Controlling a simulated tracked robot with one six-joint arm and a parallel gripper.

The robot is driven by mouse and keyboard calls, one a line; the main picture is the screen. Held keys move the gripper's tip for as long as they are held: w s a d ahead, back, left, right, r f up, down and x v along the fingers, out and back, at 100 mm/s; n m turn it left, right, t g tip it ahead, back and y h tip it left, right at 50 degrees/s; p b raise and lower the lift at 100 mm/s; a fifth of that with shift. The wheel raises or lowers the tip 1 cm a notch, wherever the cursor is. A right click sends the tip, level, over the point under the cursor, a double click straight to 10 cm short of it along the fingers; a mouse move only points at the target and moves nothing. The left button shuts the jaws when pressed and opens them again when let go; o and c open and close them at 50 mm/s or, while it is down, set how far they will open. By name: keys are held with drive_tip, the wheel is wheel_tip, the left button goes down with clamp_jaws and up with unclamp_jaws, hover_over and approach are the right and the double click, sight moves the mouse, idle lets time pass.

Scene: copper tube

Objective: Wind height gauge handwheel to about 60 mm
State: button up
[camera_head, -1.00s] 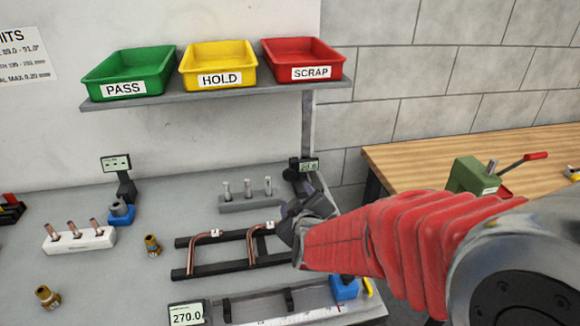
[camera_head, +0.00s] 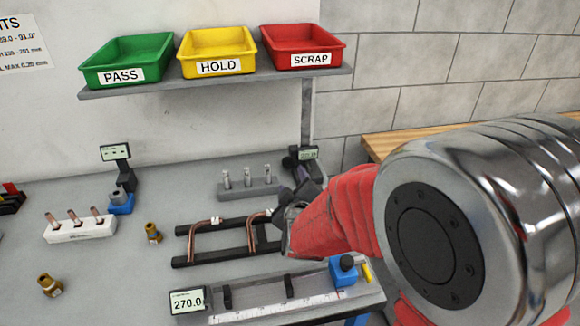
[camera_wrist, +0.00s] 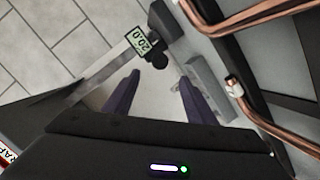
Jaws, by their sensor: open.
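The height gauge (camera_head: 303,160) stands at the right end of the bench, partly hidden behind my gripper (camera_head: 296,200). In the wrist view its small display (camera_wrist: 143,42) reads 20.0. A round black knob, which looks like the handwheel (camera_wrist: 159,60), sits beside the display. My gripper (camera_wrist: 158,82) is open, with its two dark purple fingers apart and nothing between them. The knob lies just beyond the fingertips, roughly in line with the gap. I see no contact.
A grey block with upright pins (camera_head: 248,188) stands left of the gauge. A black rack with bent copper tubes (camera_head: 205,236) lies close to my gripper. A measuring rail reading 270.0 (camera_head: 290,312) is at the front. A shelf with PASS, HOLD and SCRAP bins (camera_head: 215,83) hangs above.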

sight(289, 165)
drive_tip(key=x, duration=1.2)
drive_tip(key=shift+c, duration=0.2)
drive_tip(key=c, duration=0.9)
drive_tip(key=shift+d, duration=0.2)
drive_tip(key=shift+c, duration=0.5)
drive_tip(key=shift+a, duration=0.15)
drive_tip(key=shift+m, duration=0.4)
drive_tip(key=shift+f+m+g+y, duration=0.1)
drive_tip(key=shift+m+g+y, duration=0.3)
drive_tip(key=shift+m+y, duration=1.05)
drive_tip(key=shift+m+h, duration=0.25)
drive_tip(key=shift+m, duration=0.3)
